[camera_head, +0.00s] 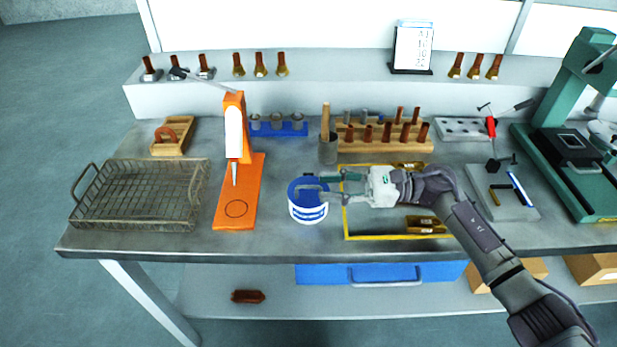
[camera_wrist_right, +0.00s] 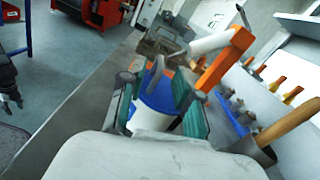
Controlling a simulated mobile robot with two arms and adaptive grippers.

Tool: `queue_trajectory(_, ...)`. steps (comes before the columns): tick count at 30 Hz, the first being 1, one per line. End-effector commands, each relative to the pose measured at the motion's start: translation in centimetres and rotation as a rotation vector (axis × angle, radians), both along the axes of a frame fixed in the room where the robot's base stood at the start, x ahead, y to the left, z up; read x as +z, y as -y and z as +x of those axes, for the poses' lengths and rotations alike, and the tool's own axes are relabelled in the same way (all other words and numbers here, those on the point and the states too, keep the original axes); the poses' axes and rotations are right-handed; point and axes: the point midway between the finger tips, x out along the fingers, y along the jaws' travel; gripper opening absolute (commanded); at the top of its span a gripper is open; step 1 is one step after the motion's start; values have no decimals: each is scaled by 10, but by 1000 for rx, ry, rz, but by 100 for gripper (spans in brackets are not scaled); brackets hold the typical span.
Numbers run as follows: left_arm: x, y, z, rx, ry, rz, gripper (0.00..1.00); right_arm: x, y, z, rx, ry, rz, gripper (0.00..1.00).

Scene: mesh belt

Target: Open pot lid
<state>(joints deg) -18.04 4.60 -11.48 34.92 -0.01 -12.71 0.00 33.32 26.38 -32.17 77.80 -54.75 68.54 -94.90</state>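The pot (camera_head: 309,211) is a small white and blue round container near the front edge of the grey workbench. Its blue top (camera_head: 299,186) lies partly behind my right gripper (camera_head: 318,187). My right gripper reaches in from the right, with its two fingers apart over the pot's top. In the right wrist view, the teal-padded fingers (camera_wrist_right: 155,100) stand on either side of the blue top (camera_wrist_right: 158,90), with the white wall (camera_wrist_right: 150,119) below; contact cannot be told. A dark gripper, seemingly my left one (camera_wrist_right: 10,90), is cut off at the wrist view's left edge.
An orange stand (camera_head: 239,192) and a wire basket (camera_head: 140,195) are left of the pot. A grey cup with a wooden handle (camera_head: 328,150) stands close behind. A yellow frame (camera_head: 385,238) lies on the right under my arm. The bench's front edge is near.

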Motion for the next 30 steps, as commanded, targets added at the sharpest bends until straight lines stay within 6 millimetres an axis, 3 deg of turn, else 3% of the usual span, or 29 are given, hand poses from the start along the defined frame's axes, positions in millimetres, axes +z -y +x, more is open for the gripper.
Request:
queue_trajectory(3, 12, 1, 10, 0, 15, -1, 40, 4, -23, 0, 1, -1, 2, 33)
queue_trajectory(9, 20, 2, 29, 0, 44, -5, 40, 1, -43, 0, -1, 0, 0, 33)
queue_trajectory(20, 20, 1, 20, 1, 30, -4, 40, 0, -48, 0, -1, 0, 0, 33)
queue_trajectory(26, 19, 1, 16, 1, 24, -2, 40, 0, -48, 0, -1, 0, 0, 2)
queue_trajectory(30, 19, 1, 16, 1, 24, -2, 40, 0, -48, 0, -2, 1, -1, 0)
